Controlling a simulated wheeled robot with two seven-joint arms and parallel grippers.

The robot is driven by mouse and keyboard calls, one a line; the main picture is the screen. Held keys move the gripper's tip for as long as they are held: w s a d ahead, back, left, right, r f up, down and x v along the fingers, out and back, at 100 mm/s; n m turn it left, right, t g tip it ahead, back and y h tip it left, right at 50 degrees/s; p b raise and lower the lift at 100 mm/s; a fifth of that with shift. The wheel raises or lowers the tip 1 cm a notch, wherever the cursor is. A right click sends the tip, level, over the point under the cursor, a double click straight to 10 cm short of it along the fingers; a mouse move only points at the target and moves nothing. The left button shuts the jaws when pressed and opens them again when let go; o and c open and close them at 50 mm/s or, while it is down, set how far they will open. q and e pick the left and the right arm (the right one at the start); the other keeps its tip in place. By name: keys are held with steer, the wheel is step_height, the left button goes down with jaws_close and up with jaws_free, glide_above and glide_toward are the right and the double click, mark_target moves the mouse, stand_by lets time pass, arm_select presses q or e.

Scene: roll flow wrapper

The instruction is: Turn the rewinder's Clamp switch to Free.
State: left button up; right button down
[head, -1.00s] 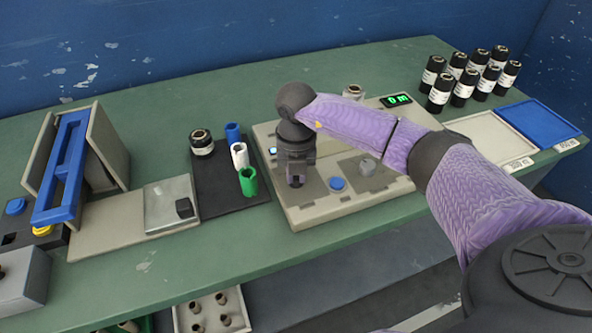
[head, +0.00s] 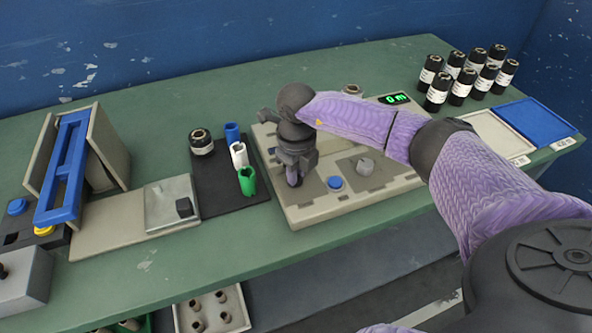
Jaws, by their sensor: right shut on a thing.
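The rewinder (head: 325,212) is a beige box on the green bench, with a green display reading 0 m (head: 395,98) at its back right. My right gripper (head: 293,183) points down over the grey plate at the rewinder's left front. It is shut on a small switch there, which the fingers mostly hide, so I cannot read its position or labels. A blue button (head: 335,183) and a grey knob (head: 365,165) are to the right of the gripper. My left gripper is not in view.
Left of the rewinder, a black mat (head: 225,195) holds a dark roll (head: 201,142) and blue, white and green tubes. A blue-handled device (head: 68,170) stands at far left. Several black rolls (head: 460,85) and white and blue trays (head: 535,122) are at right.

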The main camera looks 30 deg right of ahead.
steer(key=shift+n, duration=0.3)
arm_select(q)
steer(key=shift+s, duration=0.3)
arm_select(e)
steer(key=c, duration=0.6)
jaws_free()
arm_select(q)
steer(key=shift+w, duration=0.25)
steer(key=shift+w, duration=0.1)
arm_select(e)
step_height(320, 180, up, 9)
steer(key=p, duration=0.3)
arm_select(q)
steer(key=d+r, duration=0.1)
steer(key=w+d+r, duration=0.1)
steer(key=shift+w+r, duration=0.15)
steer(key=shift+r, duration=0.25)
arm_select(e)
steer(key=shift+r, duration=0.45)
